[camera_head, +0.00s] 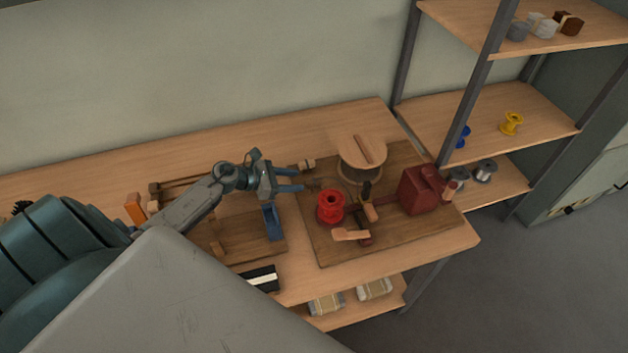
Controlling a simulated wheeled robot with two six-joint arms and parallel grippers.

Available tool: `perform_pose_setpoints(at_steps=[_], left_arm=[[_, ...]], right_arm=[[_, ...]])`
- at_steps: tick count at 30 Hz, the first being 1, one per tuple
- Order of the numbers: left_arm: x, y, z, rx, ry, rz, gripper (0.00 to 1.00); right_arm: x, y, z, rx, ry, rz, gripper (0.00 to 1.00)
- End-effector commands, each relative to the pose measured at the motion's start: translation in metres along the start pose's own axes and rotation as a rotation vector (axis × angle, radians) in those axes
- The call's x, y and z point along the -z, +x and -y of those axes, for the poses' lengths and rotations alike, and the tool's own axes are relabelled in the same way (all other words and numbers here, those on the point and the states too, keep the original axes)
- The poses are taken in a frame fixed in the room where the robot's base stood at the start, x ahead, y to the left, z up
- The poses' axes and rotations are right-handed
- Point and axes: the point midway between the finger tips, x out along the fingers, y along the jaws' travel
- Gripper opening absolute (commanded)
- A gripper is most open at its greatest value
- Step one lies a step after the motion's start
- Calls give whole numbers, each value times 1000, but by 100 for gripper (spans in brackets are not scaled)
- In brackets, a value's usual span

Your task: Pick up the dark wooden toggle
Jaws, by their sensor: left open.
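A dark reddish-brown wooden bar (362,149), which looks like the toggle, lies across a pale round wooden disc (349,144) at the back of the brown work board (405,236). My left gripper (297,180) is open, its blue fingers pointing right, to the left of the disc and apart from the bar. Nothing shows between its fingers. A small pale wooden piece (306,164) shows just beyond the upper finger; I cannot tell whether they touch. My right gripper is not in view.
A red spool (330,206), a dark-handled tool (366,190), a pale wooden block (351,234) and a dark red machine (421,190) crowd the board. A wooden frame with a blue part (272,222) stands left. Shelves (518,111) rise at right.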

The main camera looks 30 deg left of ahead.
Motion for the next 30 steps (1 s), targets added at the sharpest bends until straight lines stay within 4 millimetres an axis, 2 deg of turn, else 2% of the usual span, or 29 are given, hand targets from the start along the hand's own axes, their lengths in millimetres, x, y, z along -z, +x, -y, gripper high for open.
perform_pose_setpoints(at_steps=[5,9,13,23,27,30], left_arm=[[-4,12,0,-2,-5,3,44],[-6,30,0,0,-5,3,44],[-3,46,0,-2,-3,2,44],[1,53,0,0,-1,0,44],[0,53,0,0,-1,0,16],[0,53,0,0,-1,0,0]], right_arm=[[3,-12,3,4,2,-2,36],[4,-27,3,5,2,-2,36],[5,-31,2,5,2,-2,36],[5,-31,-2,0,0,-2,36],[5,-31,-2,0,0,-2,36],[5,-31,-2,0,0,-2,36]])
